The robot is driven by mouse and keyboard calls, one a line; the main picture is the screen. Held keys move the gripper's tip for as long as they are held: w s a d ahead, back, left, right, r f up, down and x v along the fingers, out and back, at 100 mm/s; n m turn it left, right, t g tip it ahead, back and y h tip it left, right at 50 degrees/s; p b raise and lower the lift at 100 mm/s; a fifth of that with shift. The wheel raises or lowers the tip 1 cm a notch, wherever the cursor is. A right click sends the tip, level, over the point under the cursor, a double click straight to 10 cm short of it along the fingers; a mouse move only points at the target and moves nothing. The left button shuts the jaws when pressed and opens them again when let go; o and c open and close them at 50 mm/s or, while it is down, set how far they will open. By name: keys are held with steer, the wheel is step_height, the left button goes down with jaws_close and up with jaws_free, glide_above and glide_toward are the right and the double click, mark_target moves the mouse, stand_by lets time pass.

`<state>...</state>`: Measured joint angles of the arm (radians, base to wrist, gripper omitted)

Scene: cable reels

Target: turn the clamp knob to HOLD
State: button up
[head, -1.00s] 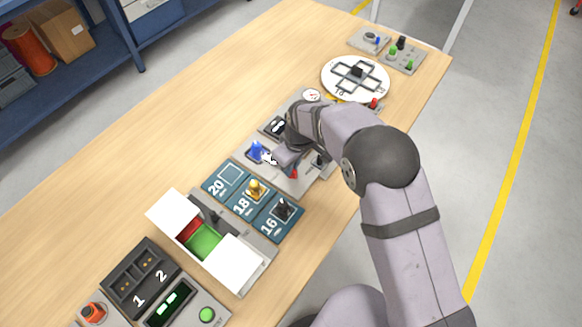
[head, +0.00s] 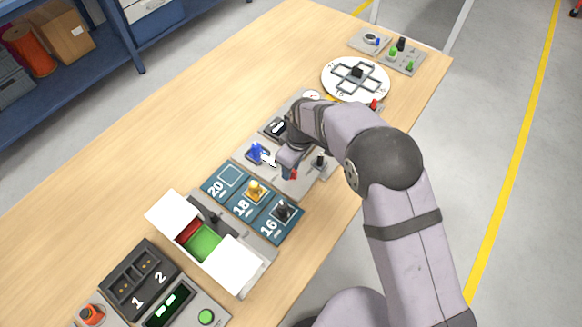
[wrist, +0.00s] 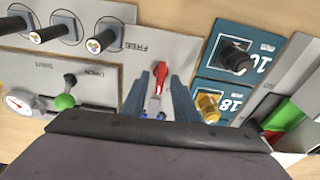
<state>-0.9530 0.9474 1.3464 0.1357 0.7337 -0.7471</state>
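The clamp knob (wrist: 160,75) shows in the wrist view as a red pointer on a grey plate. Its tip points toward the top of that view, close to a label that reads FREE upside down. My gripper (wrist: 158,92) is open, with one blue-grey finger on each side of the knob and gaps between. In the head view my gripper (head: 284,166) is over the grey panel, and a small red part of the knob (head: 293,174) shows beside it. The HOLD label is not visible. The knob's lower part is partly hidden by my gripper.
Blue number tiles (head: 228,174) with a yellow and a black piece lie near the gripper. A blue part (head: 257,152) sits on its left. Several dark posts (wrist: 105,38) and a green-knobbed lever (wrist: 65,101) are close by.

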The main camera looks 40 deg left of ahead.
step_height(320, 180, up, 7)
steer(key=p, duration=0.4)
steer(key=shift+f, duration=0.1)
